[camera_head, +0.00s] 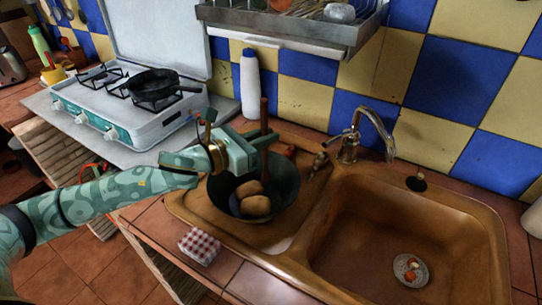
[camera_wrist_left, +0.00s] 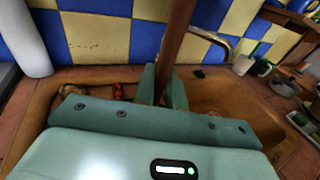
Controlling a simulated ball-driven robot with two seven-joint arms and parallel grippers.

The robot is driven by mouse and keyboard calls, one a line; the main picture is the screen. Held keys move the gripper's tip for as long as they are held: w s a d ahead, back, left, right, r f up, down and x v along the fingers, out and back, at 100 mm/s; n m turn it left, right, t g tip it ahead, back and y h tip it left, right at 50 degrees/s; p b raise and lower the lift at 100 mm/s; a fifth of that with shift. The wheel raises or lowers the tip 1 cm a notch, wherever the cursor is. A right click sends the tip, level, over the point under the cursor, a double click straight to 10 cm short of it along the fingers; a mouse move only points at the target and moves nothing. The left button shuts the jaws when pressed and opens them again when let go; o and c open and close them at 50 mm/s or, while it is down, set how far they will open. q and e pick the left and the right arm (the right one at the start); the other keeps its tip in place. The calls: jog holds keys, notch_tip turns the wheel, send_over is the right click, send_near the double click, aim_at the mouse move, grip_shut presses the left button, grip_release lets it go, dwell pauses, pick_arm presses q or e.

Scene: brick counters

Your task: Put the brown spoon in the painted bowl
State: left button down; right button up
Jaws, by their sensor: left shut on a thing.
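The brown spoon (camera_head: 264,116) stands nearly upright in my left gripper (camera_head: 264,140). In the left wrist view its handle (camera_wrist_left: 178,35) rises between the two fingers (camera_wrist_left: 163,88), which are shut on it. A dark green-grey bowl (camera_head: 287,184), likely the painted bowl, sits on the drainboard left of the sink. My left gripper is over the back part of this bowl. Two round brown things (camera_head: 254,197) lie in the bowl. The spoon's lower end is hard to make out there. My right gripper is not in view.
The sink basin (camera_head: 370,240) with a faucet (camera_head: 355,140) is to the right. A white bottle (camera_head: 250,85) stands behind the gripper. A stove (camera_head: 130,125) with a black pan (camera_head: 153,85) is at left. A checked box (camera_head: 199,246) sits in front of the bowl.

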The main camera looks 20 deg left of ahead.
pick_arm(q)
jog(key=shift+w+d+f, duration=0.15)
jog(key=shift+d+f, duration=0.25)
jog(key=shift+f, duration=0.2)
jog(key=f, duration=0.1)
jog(key=f+b, duration=0.1)
jog(key=f, duration=0.1)
jog(key=shift+d+f+b, duration=0.25)
jog(key=shift+b, duration=0.15)
jog(key=c, duration=1.5)
grip_release()
jog(key=shift+o, duration=0.2)
